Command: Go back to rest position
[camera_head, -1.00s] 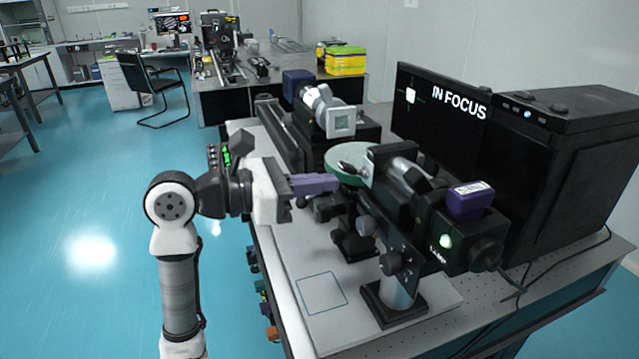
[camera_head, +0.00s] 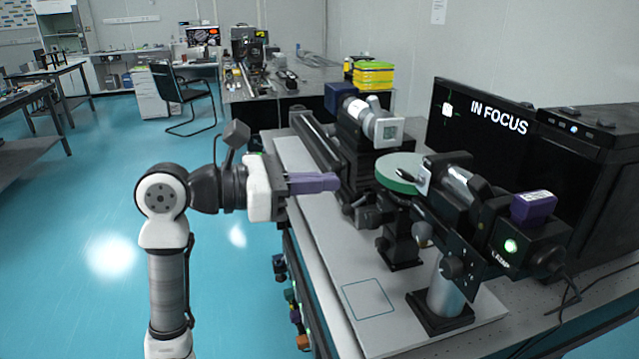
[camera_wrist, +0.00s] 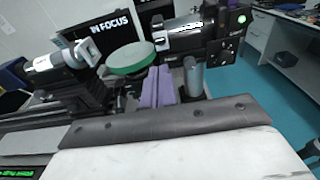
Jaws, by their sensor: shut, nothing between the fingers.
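My gripper (camera_head: 334,182) has purple fingers, pressed together and empty. It points right over the near edge of the optical table (camera_head: 330,282), apart from the optical instruments in the head view. Its fingers also show in the wrist view (camera_wrist: 157,88). The green round disc (camera_head: 400,170) sits right of my fingertips; in the wrist view the disc (camera_wrist: 130,57) lies just left of them. The lens assembly (camera_head: 462,195) with a purple block stands on a post to the right. My arm is bent, its forearm upright over the floor.
A black monitor (camera_head: 490,135) reads "IN FOCUS" behind the instruments. A second optics unit (camera_head: 362,130) stands at the back left of the table. Open blue floor (camera_head: 80,230) lies left of my arm. A chair (camera_head: 185,100) and another bench (camera_head: 285,85) stand farther back.

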